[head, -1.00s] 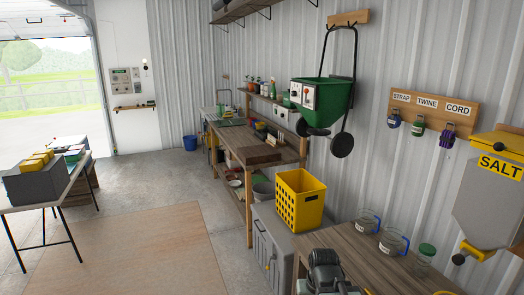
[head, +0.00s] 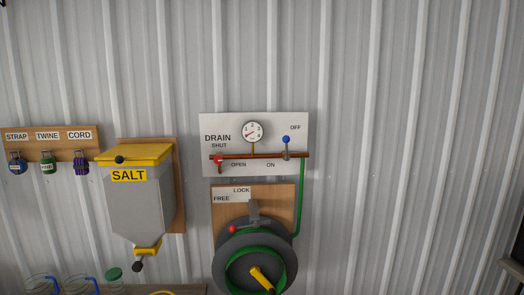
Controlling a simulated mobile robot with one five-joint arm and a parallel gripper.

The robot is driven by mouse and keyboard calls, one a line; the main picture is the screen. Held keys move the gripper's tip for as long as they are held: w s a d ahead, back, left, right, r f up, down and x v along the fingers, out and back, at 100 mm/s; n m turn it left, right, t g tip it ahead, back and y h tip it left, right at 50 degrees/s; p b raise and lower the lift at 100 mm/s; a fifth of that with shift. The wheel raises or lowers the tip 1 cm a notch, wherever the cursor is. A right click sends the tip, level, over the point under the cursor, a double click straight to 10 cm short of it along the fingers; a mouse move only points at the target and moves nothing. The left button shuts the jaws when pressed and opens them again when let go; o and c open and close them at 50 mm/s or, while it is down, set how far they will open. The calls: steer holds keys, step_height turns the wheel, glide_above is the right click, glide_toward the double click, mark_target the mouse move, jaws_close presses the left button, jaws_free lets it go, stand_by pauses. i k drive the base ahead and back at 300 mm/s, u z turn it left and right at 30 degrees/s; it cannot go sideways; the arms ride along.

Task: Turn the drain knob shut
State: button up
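The drain knob (head: 219,159) is a small red knob at the left end of a brown pipe (head: 260,156) on a white wall panel (head: 288,128). The panel reads DRAIN, with SHUT above the knob and OPEN to its lower right. The knob is too small to tell its setting. A round gauge (head: 253,131) stands above the pipe. A blue-knobbed lever (head: 286,140) sits upright at the right, between the OFF and ON labels, its knob nearer OFF. My gripper is not in view.
Below the panel is a hose reel (head: 218,270) with a yellow crank and LOCK and FREE labels. A green hose (head: 302,200) runs down from the pipe. A salt hopper (head: 137,200) hangs left of it. The wall to the right is bare.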

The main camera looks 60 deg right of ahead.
mark_target(218, 159)
steer(key=z, duration=2)
